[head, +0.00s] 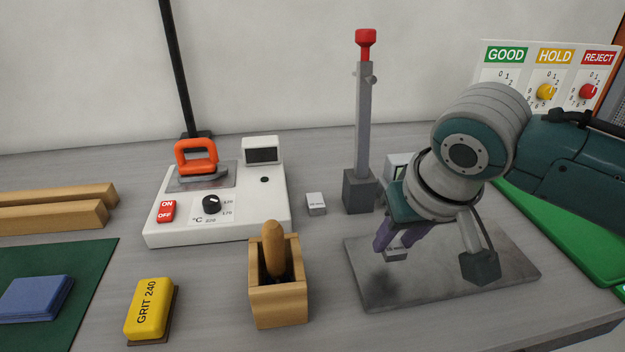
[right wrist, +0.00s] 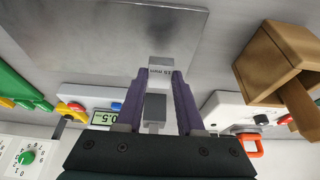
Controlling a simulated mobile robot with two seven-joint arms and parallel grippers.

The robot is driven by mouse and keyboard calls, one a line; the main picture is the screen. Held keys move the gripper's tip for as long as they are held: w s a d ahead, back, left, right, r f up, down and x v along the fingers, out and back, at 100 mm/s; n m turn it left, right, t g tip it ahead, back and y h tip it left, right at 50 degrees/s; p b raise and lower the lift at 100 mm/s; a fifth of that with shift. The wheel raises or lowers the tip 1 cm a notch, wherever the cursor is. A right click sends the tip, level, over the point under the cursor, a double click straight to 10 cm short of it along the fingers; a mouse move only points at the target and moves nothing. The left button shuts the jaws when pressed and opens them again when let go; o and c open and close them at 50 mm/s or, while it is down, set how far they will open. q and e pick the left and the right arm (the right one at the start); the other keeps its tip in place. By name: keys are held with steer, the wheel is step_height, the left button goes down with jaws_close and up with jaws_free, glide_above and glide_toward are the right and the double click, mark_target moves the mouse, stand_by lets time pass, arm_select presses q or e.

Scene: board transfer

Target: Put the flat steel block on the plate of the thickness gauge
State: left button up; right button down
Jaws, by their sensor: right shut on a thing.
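My right gripper (head: 390,245) is shut on a small flat steel block (head: 397,253) with a printed mm label. In the right wrist view the block (right wrist: 159,72) sits between the purple fingers. It is over the flat grey plate (head: 460,287); I cannot tell whether it touches the plate. The thickness gauge has a grey post (head: 362,120) with a red knob on top, standing behind the plate's left part. A small display (right wrist: 104,117) reads about 0.5 in the right wrist view. My left gripper is not in view.
A second small labelled block (head: 316,204) lies left of the post. A white heater (head: 220,213), a wooden box with a handle (head: 278,305) and a yellow GRIT 240 block (head: 149,308) stand left. A GOOD/HOLD/REJECT panel (head: 545,75) is at the back right.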

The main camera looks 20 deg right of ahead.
mark_target(397, 252)
steer(key=shift+f, duration=1.6)
steer(key=shift+b, duration=0.3)
steer(key=shift+f, duration=0.15)
steer(key=c, duration=0.5)
jaws_free()
